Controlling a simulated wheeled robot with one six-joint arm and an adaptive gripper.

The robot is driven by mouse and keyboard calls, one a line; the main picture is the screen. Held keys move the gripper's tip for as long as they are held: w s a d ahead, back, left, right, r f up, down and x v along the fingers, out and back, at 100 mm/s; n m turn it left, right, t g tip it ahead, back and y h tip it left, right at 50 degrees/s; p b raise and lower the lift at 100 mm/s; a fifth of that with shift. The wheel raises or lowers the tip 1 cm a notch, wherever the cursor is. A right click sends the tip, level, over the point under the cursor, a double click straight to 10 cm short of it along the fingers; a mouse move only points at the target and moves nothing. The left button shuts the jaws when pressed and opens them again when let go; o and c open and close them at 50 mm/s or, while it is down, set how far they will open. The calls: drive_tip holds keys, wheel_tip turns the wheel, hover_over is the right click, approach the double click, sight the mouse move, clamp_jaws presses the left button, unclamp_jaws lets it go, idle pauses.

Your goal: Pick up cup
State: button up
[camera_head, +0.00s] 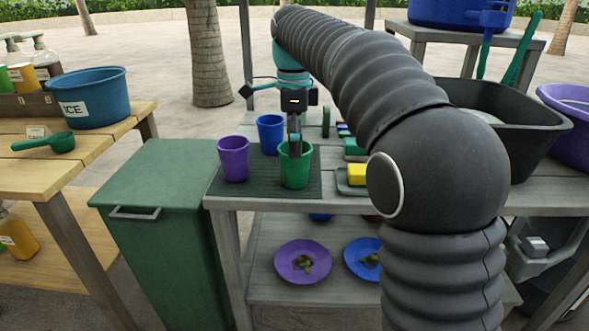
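Three cups stand on a dark mat (262,189) on the grey wooden table. A purple cup (233,160) is at the left, a blue cup (270,132) is behind, and a green cup (295,170) is at the front right. My gripper (295,150) points down at the green cup, with its tip at or inside the cup's rim. The cup's front wall hides part of the view there. I cannot tell whether the fingers are apart or touch the cup. The green cup looks upright on the mat.
A yellow sponge (357,174) lies on a tray right of the mat. A dark basin (485,125) stands further right. A green bin (165,200) stands left of the table. Purple (302,248) and blue (357,246) plates lie on the lower shelf.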

sight(295, 160)
drive_tip(key=shift+s+d+f+b, duration=0.1)
drive_tip(key=shift+f+b, duration=0.1)
drive_tip(key=shift+f, duration=1)
drive_tip(key=shift+s+d+f+b, duration=0.1)
drive_tip(key=shift+f+b, duration=0.1)
drive_tip(key=shift+f, duration=0.95)
drive_tip(key=c, duration=1.3)
